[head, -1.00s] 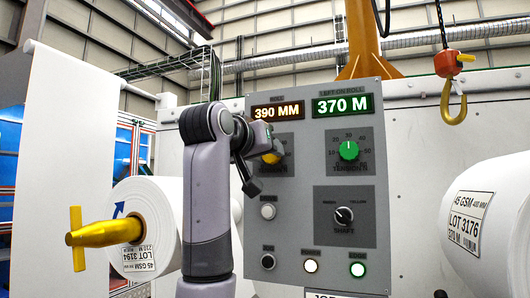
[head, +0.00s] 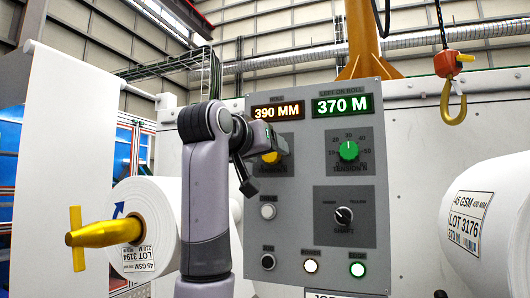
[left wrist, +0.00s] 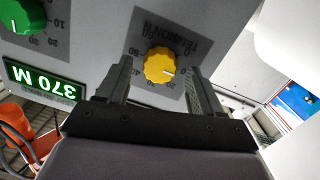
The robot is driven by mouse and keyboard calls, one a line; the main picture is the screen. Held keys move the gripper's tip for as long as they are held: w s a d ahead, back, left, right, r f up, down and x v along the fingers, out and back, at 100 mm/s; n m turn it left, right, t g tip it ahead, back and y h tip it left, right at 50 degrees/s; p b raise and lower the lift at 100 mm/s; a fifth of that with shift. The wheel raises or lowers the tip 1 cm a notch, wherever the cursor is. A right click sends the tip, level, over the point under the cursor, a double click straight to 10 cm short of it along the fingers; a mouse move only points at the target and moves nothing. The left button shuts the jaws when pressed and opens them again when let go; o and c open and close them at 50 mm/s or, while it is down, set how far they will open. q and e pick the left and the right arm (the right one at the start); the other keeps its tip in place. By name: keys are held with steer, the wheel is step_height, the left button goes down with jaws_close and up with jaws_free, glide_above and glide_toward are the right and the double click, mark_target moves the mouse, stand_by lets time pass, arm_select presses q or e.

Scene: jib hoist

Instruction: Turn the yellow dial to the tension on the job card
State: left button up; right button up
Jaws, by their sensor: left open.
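The yellow dial (head: 271,157) sits on the grey control panel (head: 300,190), below the 390 MM display. In the head view my left gripper (head: 280,143) covers much of it and its scale. The left wrist view shows the yellow dial (left wrist: 159,65) with a pale pointer line toward the right of the picture. My open left gripper (left wrist: 161,80) has one finger on each side of the dial, apart from it in that view. Some scale numbers show upside down; the exact reading is unclear. The job card (head: 325,294) is cut off at the bottom edge. My right gripper is out of view.
A green dial (head: 348,151) is right of the yellow one, under the 370 M display (head: 343,104). A black shaft switch (head: 343,215) and several buttons sit below. Paper rolls stand left (head: 160,215) and right (head: 485,215). A hoist hook (head: 453,100) hangs upper right.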

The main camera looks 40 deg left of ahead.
arm_select(q)
steer(key=s+d+b, duration=0.1)
steer(key=s+b, duration=0.1)
steer(key=s, duration=0.4)
steer(key=shift+s+r, duration=0.3)
steer(key=shift+s, duration=0.1)
steer(key=shift+d, duration=0.1)
